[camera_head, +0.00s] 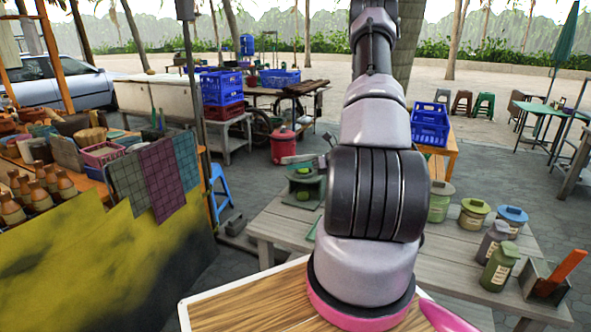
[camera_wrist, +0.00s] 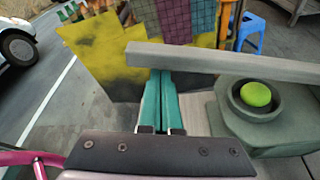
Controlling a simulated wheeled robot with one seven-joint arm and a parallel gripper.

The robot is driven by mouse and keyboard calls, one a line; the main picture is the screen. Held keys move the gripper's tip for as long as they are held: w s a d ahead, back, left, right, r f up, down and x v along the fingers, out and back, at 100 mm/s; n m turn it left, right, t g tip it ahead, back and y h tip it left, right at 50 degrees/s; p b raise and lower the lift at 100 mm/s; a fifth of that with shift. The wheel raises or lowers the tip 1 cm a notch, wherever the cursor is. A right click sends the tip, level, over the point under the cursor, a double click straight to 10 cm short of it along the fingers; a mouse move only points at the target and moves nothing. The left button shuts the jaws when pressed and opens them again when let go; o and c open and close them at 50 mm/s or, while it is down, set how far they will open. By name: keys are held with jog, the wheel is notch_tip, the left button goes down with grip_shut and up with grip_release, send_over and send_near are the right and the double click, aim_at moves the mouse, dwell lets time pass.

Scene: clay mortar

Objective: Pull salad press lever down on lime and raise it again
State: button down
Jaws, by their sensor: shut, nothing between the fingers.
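The salad press (camera_head: 304,190) stands on the wooden table in the head view, left of my arm. In the wrist view its grey-green body (camera_wrist: 235,130) is at the right. A green lime (camera_wrist: 257,94) sits in its round cup; it also shows in the head view (camera_head: 305,170). The grey lever (camera_wrist: 225,63) runs across the wrist view, raised above the lime. My gripper (camera_wrist: 162,75) has its teal fingers shut together and empty, left of the cup. Their tips meet the lever's edge in the picture; I cannot tell whether they touch it. The arm hides the gripper in the head view.
Several jars (camera_head: 474,215) stand on the table right of my arm. A dark holder with an orange handle (camera_head: 568,266) is at the right end. A blue stool (camera_head: 219,190) and a stall with a yellow cloth (camera_head: 90,260) are at the left.

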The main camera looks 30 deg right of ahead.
jog(key=w+d+r+m+y, duration=0.2)
jog(key=w+d+r+m, duration=0.2)
jog(key=d+r, duration=0.2)
jog(key=w+d+r+m+y, duration=0.2)
jog(key=w+d+r+m, duration=0.2)
jog(key=r, duration=0.7)
jog(key=shift+w+d+m+g, duration=0.3)
jog(key=shift+w+d+g, duration=0.15)
jog(key=shift+d, duration=0.4)
jog(key=shift+w+r, duration=0.1)
jog(key=s+a+f, duration=0.2)
jog(key=s+a, duration=0.1)
jog(key=v, duration=0.9)
jog(key=shift+d+r, duration=0.3)
jog(key=shift+d, duration=0.05)
